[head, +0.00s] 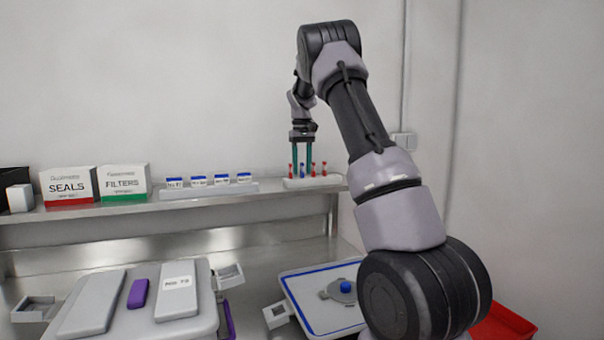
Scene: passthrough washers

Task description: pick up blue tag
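A small blue tag (302,169) stands upright in a white holder (331,181) on the shelf, among several red tags (324,168). My gripper (302,175) points straight down over the holder. Its two green fingers are apart, one on each side of the blue tag in this view. A gap seems to show between the tag and each finger; I see no clear contact. The tag's lower end is small and hard to make out.
The shelf (100,213) also bears a SEALS box (68,187), a FILTERS box (124,183) and a rack of blue-topped labelled items (208,190). Below are a blue-edged tray (300,290) with a blue-knobbed grey part (345,287), a purple block (138,293) and a red bin (503,325).

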